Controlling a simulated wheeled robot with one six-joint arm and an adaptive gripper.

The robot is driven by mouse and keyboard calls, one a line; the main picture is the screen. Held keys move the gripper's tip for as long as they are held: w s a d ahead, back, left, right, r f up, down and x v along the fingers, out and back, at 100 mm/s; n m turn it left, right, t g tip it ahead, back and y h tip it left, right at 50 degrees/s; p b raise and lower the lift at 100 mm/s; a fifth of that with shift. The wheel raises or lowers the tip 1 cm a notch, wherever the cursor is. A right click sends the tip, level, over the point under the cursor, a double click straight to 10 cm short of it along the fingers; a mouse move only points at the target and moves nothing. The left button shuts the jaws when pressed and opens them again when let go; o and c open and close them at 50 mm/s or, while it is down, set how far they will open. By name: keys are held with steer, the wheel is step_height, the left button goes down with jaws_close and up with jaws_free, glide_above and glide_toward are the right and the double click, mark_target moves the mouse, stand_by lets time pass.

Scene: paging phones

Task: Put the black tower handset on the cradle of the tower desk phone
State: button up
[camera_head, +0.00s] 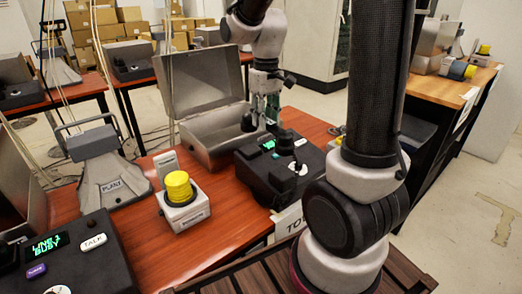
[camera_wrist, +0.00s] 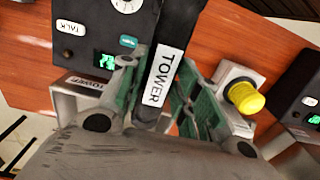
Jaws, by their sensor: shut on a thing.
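My gripper (camera_wrist: 160,92) is shut on the black tower handset (camera_wrist: 180,38), which carries a white TOWER label and runs between the green finger pads. In the head view my gripper (camera_head: 262,108) hangs above the back of the black tower desk phone (camera_head: 262,183), holding the handset. The phone also shows in the wrist view (camera_wrist: 88,18), with a green display, a TALK button and a round dial, left of the handset. I cannot make out the cradle clearly. Whether the handset touches the phone is unclear.
An open grey metal case (camera_head: 195,88) stands behind the phone. A yellow-topped beacon (camera_head: 180,190) is to its left. A grey PLANT stand (camera_head: 110,182) and another black desk phone (camera_head: 75,262) are farther left. Bare wooden tabletop (camera_head: 225,232) shows between.

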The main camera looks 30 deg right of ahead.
step_height(320, 180, down, 7)
stand_by(0.3)
steer(key=shift+f, duration=0.1)
steer(key=o, duration=1.2)
steer(key=shift+c, duration=0.2)
